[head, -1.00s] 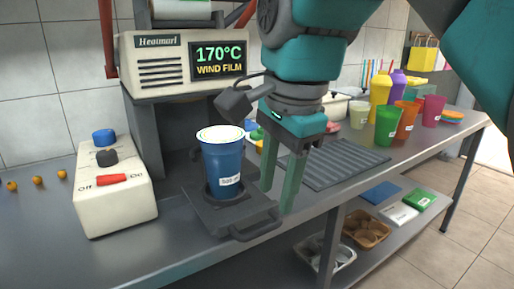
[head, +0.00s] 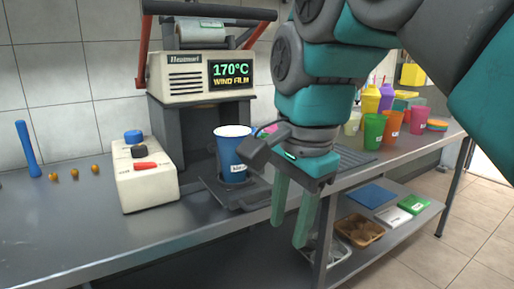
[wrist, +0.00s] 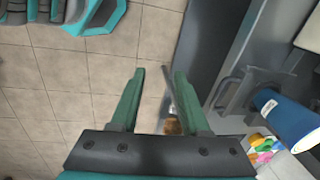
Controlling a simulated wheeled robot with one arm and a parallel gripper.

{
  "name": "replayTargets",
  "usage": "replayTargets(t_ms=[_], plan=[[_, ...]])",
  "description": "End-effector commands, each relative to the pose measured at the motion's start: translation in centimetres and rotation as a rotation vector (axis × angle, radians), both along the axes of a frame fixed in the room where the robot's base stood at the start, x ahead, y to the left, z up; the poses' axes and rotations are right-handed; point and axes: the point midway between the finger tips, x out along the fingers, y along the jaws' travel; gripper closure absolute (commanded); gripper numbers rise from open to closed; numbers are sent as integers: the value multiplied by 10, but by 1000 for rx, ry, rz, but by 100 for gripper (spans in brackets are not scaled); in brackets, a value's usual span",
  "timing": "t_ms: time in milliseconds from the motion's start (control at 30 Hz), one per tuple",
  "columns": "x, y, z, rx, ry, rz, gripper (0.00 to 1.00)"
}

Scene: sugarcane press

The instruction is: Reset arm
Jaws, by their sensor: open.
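My gripper (head: 290,218) hangs in front of the counter's front edge in the head view, to the right of the blue cup. Its two green fingers point down, apart and empty. In the wrist view my gripper (wrist: 155,80) shows the same spread fingers over the floor and counter edge. The blue cup (head: 231,158), with a white top and a label, stands upright on the dark sliding tray (head: 215,190) of the sealing machine (head: 203,78). The cup also shows at the right of the wrist view (wrist: 287,118). The machine's display reads 170°C WIND FILM.
A white control box (head: 146,178) with a red switch stands left of the machine. Coloured cups (head: 373,130) stand at the right. A lower shelf (head: 390,230) holds trays and boxes. The counter's front left is clear.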

Motion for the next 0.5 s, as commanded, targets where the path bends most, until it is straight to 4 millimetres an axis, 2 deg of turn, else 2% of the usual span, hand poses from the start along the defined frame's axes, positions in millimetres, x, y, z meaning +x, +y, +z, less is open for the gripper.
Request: replayTargets(t_ms=[333, 500], plan=[[-9, -24, -51, -40, 38, 160, 54], [-24, -45, -100, -68, 84, 307, 54]])
